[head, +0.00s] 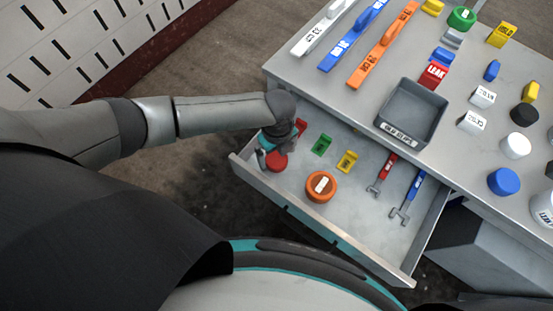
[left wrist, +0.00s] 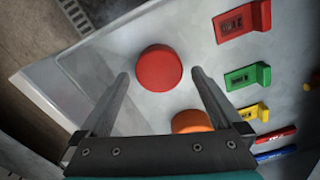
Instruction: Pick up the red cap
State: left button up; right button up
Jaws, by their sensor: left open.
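The red cap (head: 277,161) is a round red disc lying at the left end of the open drawer. It also shows in the left wrist view (left wrist: 159,68), whole and uncovered. My left gripper (head: 268,149) is over the left end of the drawer, right by the cap. In the left wrist view the two fingers of my left gripper (left wrist: 159,75) are spread apart, one on each side of the cap, with nothing between them held. I cannot tell the height of the fingertips above the drawer floor. My right gripper is not in view.
The drawer (head: 340,235) also holds an orange cap (head: 321,186), red, green (head: 322,144) and yellow (head: 347,161) tags, and red and blue wrenches (head: 408,197). Its walls surround the cap. A grey bin (head: 411,112) and several coloured parts stand on the cabinet top.

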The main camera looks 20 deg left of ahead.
pick_arm(q)
jog(key=shift+f, duration=0.8)
jog(key=shift+c, duration=0.2)
jog(key=c, duration=1.2)
